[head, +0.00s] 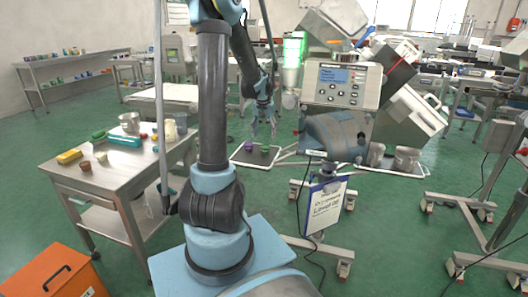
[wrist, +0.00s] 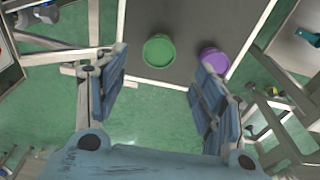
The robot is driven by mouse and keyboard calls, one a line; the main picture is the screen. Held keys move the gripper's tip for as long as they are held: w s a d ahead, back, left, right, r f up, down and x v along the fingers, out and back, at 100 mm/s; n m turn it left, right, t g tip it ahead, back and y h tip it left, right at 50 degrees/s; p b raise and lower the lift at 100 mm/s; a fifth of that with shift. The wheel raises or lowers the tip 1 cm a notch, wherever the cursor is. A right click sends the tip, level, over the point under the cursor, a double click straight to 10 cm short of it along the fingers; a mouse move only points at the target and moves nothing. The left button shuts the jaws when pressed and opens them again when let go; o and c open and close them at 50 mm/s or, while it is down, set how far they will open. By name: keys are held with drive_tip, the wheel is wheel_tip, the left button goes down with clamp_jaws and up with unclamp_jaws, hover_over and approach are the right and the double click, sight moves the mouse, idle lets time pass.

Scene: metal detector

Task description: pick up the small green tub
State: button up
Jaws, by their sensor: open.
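The small green tub (wrist: 159,50) is round and stands on a dark grey tray (wrist: 181,18) with a pale rim, near the tray's edge in the wrist view. In the head view the tub (head: 265,149) is small, and the tray (head: 236,161) lies beside the metal detector. My gripper (wrist: 160,75) is open and empty, its fingers on either side of the tub's place in the picture but apart from it. In the head view my gripper (head: 264,133) hangs above the tray. A purple tub (wrist: 213,60) stands close by, partly hidden by the right finger.
The metal detector (head: 341,87) with its display stands right of my gripper. Metal pots (head: 406,160) stand on a tray at its right side. A steel table (head: 117,170) with small items is at left, and an orange box (head: 52,275) is front left.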

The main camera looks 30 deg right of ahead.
sight(265, 146)
drive_tip(key=shift+w+d+f, duration=0.1)
drive_tip(key=shift+d+f, duration=0.05)
drive_tip(key=shift+f, duration=1.5)
drive_tip(key=shift+w+d+f, duration=0.1)
drive_tip(key=shift+d+f, duration=0.05)
drive_tip(key=shift+f, duration=1.5)
drive_tip(key=c, duration=1.1)
